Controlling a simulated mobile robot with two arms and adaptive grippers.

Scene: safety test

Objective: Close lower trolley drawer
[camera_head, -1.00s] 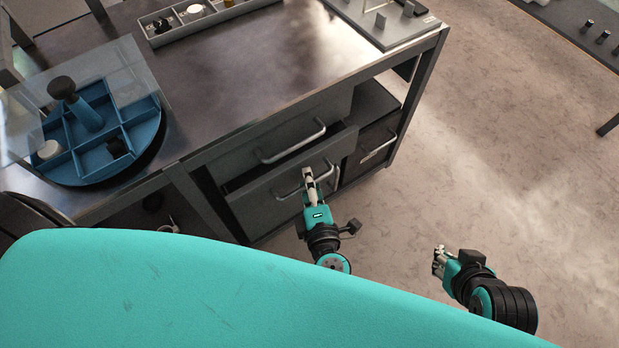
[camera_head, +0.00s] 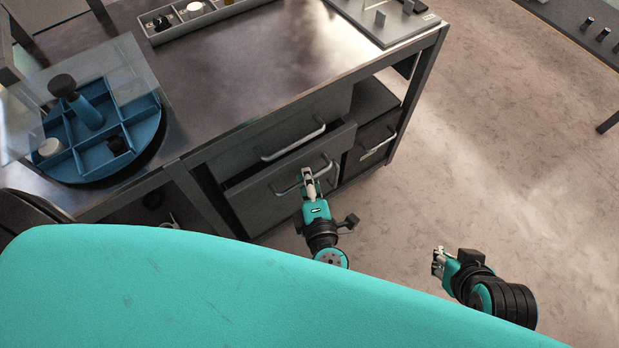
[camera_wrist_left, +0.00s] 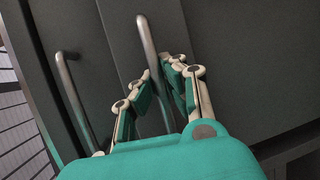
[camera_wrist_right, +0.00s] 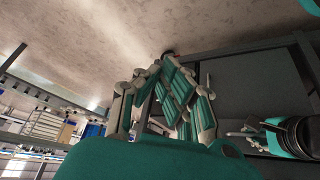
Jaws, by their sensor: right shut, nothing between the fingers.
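The lower trolley drawer (camera_head: 270,205) has a dark grey front and stands out a little from the trolley, with a narrow dark gap above its left part. My left gripper (camera_head: 307,173) is at its metal handle (camera_head: 325,168). In the left wrist view, the fingers (camera_wrist_left: 157,70) of this gripper are closed in on both sides of the handle (camera_wrist_left: 147,37); the exact contact is hard to see. My right gripper (camera_head: 438,262) is shut and empty, over the floor right of the trolley. Its fingers come together in the right wrist view (camera_wrist_right: 168,75).
The upper drawer, with its handle (camera_head: 293,145), sits just above. A dark bin (camera_head: 375,140) stands in the shelf space to the right. The trolley top (camera_head: 250,70) carries a blue divided round tray (camera_head: 150,135) and a grey parts tray (camera_head: 215,17). The floor (camera_head: 480,150) at right is clear.

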